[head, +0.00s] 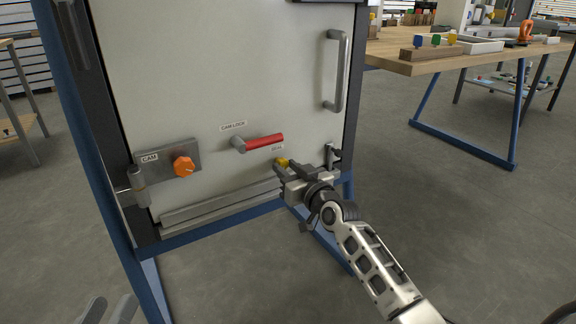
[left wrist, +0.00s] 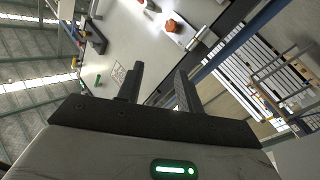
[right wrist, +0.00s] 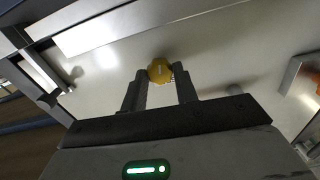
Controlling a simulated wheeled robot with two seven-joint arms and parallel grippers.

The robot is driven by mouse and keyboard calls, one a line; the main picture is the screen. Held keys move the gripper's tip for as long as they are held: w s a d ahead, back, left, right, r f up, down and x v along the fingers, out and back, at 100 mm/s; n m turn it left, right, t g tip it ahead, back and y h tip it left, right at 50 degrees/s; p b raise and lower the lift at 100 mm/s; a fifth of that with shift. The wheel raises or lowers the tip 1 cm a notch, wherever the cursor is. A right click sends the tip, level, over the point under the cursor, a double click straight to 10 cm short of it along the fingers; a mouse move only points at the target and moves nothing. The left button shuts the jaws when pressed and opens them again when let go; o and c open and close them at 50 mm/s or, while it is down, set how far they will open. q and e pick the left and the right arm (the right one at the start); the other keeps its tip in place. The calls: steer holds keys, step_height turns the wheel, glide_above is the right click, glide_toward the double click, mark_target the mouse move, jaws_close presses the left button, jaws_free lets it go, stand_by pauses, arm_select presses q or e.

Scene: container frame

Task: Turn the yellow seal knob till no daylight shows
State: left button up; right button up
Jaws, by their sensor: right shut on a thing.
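The yellow seal knob (head: 282,161) sits low on the light grey door (head: 200,75), by a label reading SEAL. My right gripper (head: 285,168) is at the knob. In the right wrist view the yellow knob (right wrist: 160,70) lies between the fingertips, which are shut on it. A grey strip (head: 215,205) runs along the door's bottom edge; I cannot tell whether daylight shows beneath it. My left gripper (head: 108,312) is at the bottom left, away from the door. In the left wrist view its fingers (left wrist: 158,85) are apart and empty.
The red cam lock handle (head: 264,142) is just above the knob. An orange cam knob (head: 184,166) on a grey plate is to the left, and a vertical pull handle (head: 336,70) is above right. A blue frame surrounds the door; a wooden table (head: 430,65) stands behind right.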

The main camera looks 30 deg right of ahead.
steer(key=shift+m, duration=1)
steer(key=o, duration=1)
steer(key=shift+c, duration=0.2)
arm_select(q)
steer(key=shift+s+d+f+n+g, duration=0.2)
steer(key=shift+s+f+n+g, duration=0.45)
steer(key=shift+f, duration=0.25)
arm_select(e)
steer(key=shift+s+p, duration=0.25)
steer(key=shift+p, duration=0.1)
steer(key=shift+s+d+r+p, duration=0.15)
steer(key=shift+s+p, duration=0.5)
steer(key=shift+s, duration=0.55)
arm_select(q)
steer(key=shift+s+a+f+m+g+y+p, duration=0.1)
steer(key=shift+a+f+m+g+y+p, duration=0.15)
steer(key=shift+f+m+g+y+p, duration=0.45)
steer(key=shift+s+a+f+n+g+y+p, duration=0.15)
steer(key=shift+a+f+y+p, duration=0.25)
steer(key=shift+p, duration=0.7)
arm_select(e)
steer(key=s+d, duration=0.1)
steer(key=s, duration=1.2)
